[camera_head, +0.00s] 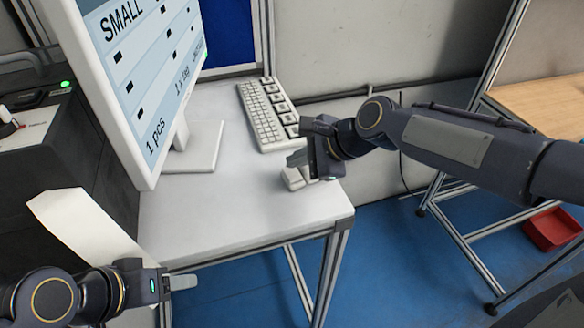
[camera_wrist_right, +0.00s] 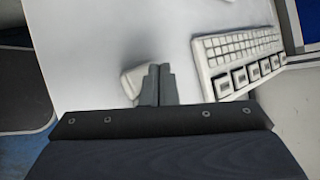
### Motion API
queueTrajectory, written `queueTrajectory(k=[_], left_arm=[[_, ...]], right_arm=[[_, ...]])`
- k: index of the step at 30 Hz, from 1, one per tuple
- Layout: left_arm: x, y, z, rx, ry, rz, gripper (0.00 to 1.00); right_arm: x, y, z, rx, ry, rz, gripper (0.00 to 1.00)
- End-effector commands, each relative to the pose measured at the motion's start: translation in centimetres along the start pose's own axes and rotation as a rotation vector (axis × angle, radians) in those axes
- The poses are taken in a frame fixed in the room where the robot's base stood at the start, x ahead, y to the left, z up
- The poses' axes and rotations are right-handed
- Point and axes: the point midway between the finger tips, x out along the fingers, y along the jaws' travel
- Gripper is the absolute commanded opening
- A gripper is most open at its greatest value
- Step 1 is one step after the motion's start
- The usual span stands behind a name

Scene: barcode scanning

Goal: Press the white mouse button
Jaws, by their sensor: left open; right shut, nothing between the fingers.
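The white mouse (camera_head: 292,178) lies on the white table, in front of the keyboard, partly hidden by my right gripper. It also shows in the right wrist view (camera_wrist_right: 131,80), beside and behind the fingertips. My right gripper (camera_head: 297,158) is shut and empty, with its fingertips over or at the mouse; I cannot tell whether they touch it. In the right wrist view the closed fingers (camera_wrist_right: 159,75) cover part of the mouse. My left gripper (camera_head: 184,282) is open and empty at the lower left, in front of the table's near edge.
The white keyboard (camera_head: 268,115) lies behind the mouse. A monitor (camera_head: 147,75) on a stand is at the left of the white table (camera_head: 240,215). A black printer (camera_head: 50,140) with white paper (camera_head: 85,228) is at far left. A red bin (camera_head: 551,229) sits on the blue floor.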

Motion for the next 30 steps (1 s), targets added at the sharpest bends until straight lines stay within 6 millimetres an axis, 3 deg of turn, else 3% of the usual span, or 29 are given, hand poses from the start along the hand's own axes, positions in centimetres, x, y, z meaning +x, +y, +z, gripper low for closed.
queueTrajectory(k=[8,24,30], left_arm=[[-0.1,0.0,0.0,0.0,0.0,0.0,0.56],[-4.2,1.9,-2.1,0.0,0.0,0.0,0.56],[-4.1,1.9,-2.1,0.0,0.0,0.0,0.56]], right_arm=[[-0.1,-0.1,0.1,0.0,0.0,0.0,0.0],[-3.5,-2.5,2.5,0.0,0.0,0.0,0.0],[-3.4,-2.5,2.5,0.0,0.0,0.0,0.0]])
